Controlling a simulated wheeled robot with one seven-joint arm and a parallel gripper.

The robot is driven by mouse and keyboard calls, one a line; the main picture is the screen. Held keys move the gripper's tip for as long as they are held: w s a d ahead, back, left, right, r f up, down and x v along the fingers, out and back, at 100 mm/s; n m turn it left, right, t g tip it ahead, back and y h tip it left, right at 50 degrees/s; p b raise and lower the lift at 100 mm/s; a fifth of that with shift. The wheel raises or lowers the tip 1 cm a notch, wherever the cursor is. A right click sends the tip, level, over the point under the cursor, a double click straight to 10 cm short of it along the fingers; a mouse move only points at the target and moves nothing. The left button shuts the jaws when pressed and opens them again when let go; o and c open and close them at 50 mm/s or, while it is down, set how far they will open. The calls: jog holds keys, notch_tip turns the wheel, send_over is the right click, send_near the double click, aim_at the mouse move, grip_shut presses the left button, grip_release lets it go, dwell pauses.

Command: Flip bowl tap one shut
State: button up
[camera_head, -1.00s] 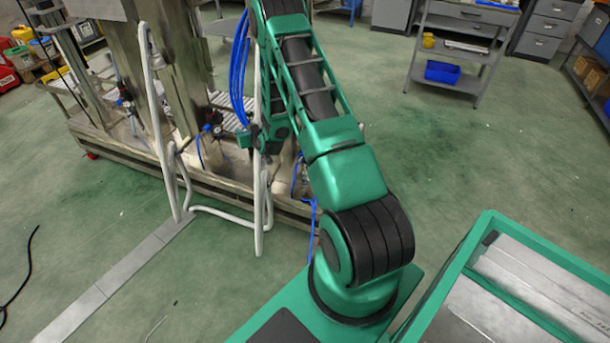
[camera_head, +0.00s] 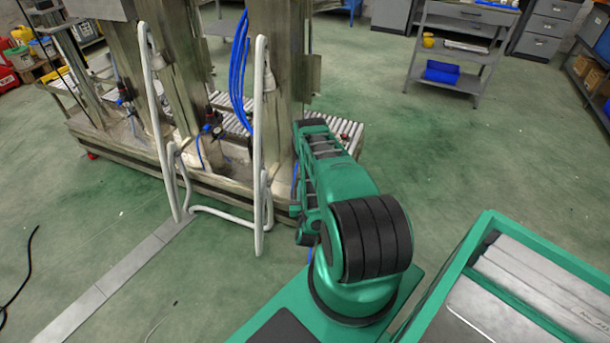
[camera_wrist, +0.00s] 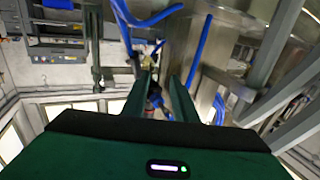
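In the head view, small valve fittings with blue and red parts (camera_head: 212,128) sit low on the steel machine's columns, and another (camera_head: 124,98) is farther left. I cannot tell which is tap one, or whether it is open or shut. In the wrist view, my gripper (camera_wrist: 163,82) has its two green fingers apart with a gap between them. A blurred blue and red fitting (camera_wrist: 155,100) shows through the gap, beyond the fingers; no contact is visible. A brass-coloured part (camera_wrist: 150,61) shows farther up. In the head view my gripper is hidden behind my folded arm.
White bent tube rails (camera_head: 259,150) stand before the steel machine (camera_head: 275,70). Blue hoses (camera_head: 239,75) hang along a column, and a roller conveyor (camera_head: 232,122) runs behind. A grey shelf trolley (camera_head: 460,45) stands at the back right. Green floor (camera_head: 430,140) is open at right.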

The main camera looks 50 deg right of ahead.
jog(key=x, duration=1)
jog(key=shift+s+d+f, duration=0.2)
jog(key=shift+s+d, duration=0.15)
jog(key=shift+s, duration=0.1)
grip_shut()
